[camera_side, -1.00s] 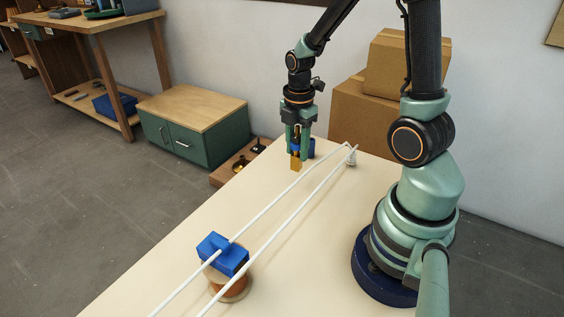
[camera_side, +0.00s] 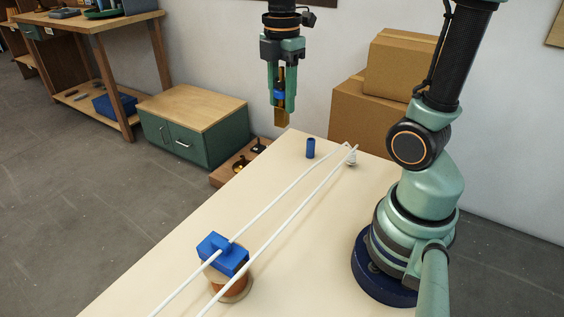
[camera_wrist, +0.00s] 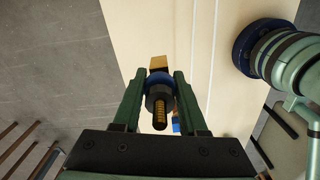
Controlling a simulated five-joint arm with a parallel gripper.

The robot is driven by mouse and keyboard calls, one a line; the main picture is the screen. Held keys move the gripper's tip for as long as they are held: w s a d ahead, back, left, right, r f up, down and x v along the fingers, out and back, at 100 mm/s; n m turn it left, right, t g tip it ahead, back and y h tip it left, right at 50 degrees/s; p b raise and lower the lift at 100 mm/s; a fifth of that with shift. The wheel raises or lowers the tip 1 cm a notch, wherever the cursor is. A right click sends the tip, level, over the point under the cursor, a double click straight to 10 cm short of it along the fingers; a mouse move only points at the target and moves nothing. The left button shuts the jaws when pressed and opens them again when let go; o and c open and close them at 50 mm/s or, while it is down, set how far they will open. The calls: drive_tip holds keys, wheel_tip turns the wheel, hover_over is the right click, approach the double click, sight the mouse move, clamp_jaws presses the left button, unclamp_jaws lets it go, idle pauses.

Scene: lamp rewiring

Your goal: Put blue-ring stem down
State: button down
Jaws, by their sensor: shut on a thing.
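My gripper (camera_side: 281,108) is shut on the blue-ring stem (camera_side: 281,112), a brass piece with a blue band and a square brass lower end. It hangs upright in the air, above the far end of the table (camera_side: 300,225). In the wrist view the stem (camera_wrist: 159,85) sits between the two green fingers, with its threaded end towards the camera and the blue ring partly covered by a dark nut-like part.
A small blue cylinder (camera_side: 310,148) stands on the table. Cardboard boxes (camera_side: 372,115) stand behind.

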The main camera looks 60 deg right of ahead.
drive_tip(key=a, duration=0.8)
drive_tip(key=f, duration=2)
drive_tip(key=shift+s+a, duration=0.15)
drive_tip(key=shift+s, duration=0.25)
drive_tip(key=shift+c, duration=2.3)
unclamp_jaws()
drive_tip(key=shift+f, duration=0.1)
